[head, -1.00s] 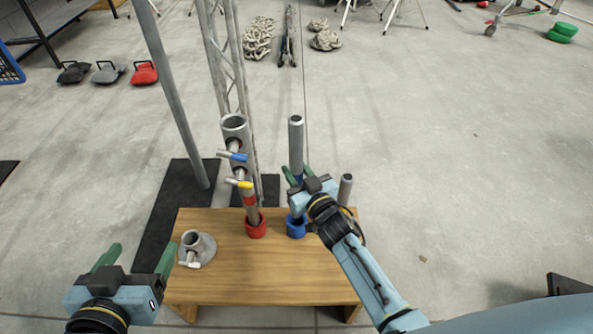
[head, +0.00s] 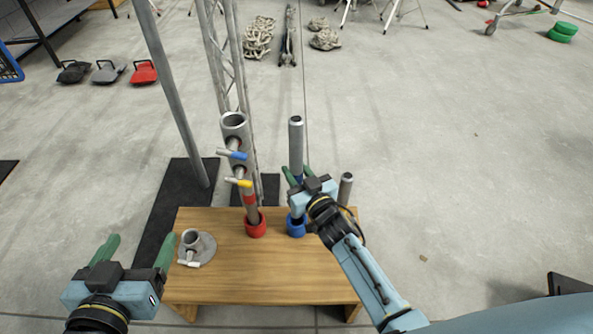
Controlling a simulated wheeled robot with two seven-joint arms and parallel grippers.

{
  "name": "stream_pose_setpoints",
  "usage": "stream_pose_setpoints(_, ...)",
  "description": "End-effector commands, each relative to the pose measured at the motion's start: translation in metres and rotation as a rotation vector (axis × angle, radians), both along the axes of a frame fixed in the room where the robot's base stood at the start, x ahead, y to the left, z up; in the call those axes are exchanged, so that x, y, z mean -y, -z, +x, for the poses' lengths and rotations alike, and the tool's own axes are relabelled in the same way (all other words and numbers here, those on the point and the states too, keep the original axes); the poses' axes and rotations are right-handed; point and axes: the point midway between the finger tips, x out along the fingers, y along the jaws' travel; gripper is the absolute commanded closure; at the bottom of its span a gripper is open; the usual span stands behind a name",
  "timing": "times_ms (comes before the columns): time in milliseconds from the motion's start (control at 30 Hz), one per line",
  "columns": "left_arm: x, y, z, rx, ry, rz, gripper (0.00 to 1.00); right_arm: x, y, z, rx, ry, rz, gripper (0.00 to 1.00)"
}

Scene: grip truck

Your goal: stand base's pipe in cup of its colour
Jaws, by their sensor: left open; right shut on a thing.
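A grey pipe with a blue band (head: 296,145) stands upright, and my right gripper (head: 299,175) is shut on it. Its lower end meets the blue cup (head: 296,229) and looks to be inside it, partly hidden by the gripper. A pipe with a red band (head: 250,200) stands in the red cup (head: 255,229). The round grey base (head: 204,252), with a short socket and a white-handled screw, sits at the table's left with no pipe in it. My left gripper (head: 138,252) is open and empty, left of the table's front corner.
The wooden table (head: 270,270) is clear in front. A shorter grey pipe (head: 345,188) stands behind my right gripper, its foot hidden. A wide tube with blue and yellow handles (head: 235,135) and a lattice truss (head: 212,50) rise behind the red cup.

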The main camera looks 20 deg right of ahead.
Motion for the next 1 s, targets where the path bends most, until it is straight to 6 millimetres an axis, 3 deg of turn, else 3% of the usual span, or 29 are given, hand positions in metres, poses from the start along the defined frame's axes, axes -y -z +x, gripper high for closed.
stream_pose_setpoints(1000,0.007,-0.032,0.009,0.184,0.011,-0.050,0.23,0.000,0.009,0.000,0.003,-0.001,0.002,1.00)
